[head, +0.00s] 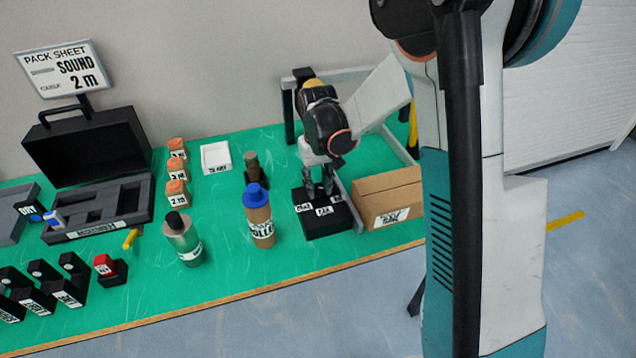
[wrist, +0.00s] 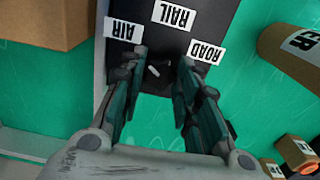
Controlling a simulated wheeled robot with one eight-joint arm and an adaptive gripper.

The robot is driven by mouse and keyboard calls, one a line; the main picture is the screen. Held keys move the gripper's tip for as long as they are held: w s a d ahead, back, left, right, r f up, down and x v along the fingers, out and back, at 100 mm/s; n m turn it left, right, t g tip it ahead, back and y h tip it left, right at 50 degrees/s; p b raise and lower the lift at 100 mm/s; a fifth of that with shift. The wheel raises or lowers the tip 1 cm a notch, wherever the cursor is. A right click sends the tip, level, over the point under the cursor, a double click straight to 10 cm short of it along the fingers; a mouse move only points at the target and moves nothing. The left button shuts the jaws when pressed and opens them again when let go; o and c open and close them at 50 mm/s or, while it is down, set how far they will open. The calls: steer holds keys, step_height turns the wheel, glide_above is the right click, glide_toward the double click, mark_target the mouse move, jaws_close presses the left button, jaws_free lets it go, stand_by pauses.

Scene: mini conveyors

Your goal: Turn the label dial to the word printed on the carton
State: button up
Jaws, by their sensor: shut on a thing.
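A black dial box (head: 326,221) stands near the table's right end, with white labels on it. In the wrist view, the box (wrist: 205,12) shows the labels AIR (wrist: 124,28), RAIL (wrist: 173,15) and ROAD (wrist: 206,52). My gripper (head: 318,193) points down at the box top. In the wrist view, my gripper (wrist: 163,72) is shut on the dark dial knob (wrist: 158,84), which bears a small white mark. The fingers hide part of the knob, and its setting is unclear. The brown carton (head: 375,188) stands right of the box; its label is too blurred to read.
A brown bottle with a blue cap (head: 259,222) stands left of the box, and a grey-green bottle (head: 183,243) further left. A grey frame (head: 356,74) rises behind the box. A black case (head: 85,150) and several small blocks fill the left side.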

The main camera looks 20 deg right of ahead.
mark_target(317, 187)
steer(key=m, duration=0.5)
steer(key=shift+m, duration=0.4)
steer(key=m, duration=0.4)
steer(key=shift+m, duration=0.4)
steer(key=o, duration=1.1)
steer(key=shift+c, duration=0.2)
steer(key=shift+r, duration=0.1)
step_height(317, 187, up, 12)
